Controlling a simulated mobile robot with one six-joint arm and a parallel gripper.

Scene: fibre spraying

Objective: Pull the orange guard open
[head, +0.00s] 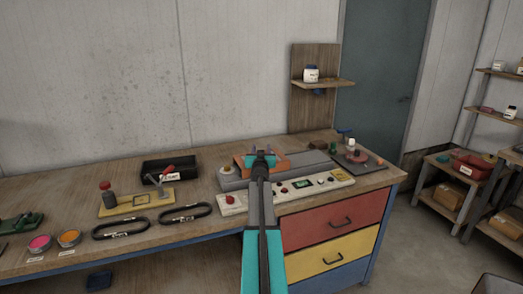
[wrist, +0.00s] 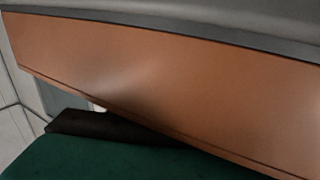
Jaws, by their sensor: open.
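The orange guard (head: 281,161) sits on a grey machine (head: 312,159) at the back middle of the workbench. In the wrist view the guard (wrist: 170,75) is a broad, smooth orange panel very close to the camera, slanting down to the right below a grey edge. My gripper (head: 262,153) is at the guard and hides part of it in the head view. The jaws are open. A dark green and black shape fills the bottom left of the wrist view, in front of the panel. I cannot tell whether my gripper touches the guard.
A pale control panel (head: 316,187) with buttons lies in front of the machine. To the left are a black tray (head: 170,168), a yellow fixture (head: 136,203) and two black belts. A small shelf (head: 322,83) stands behind. Several small parts crowd the bench's right end.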

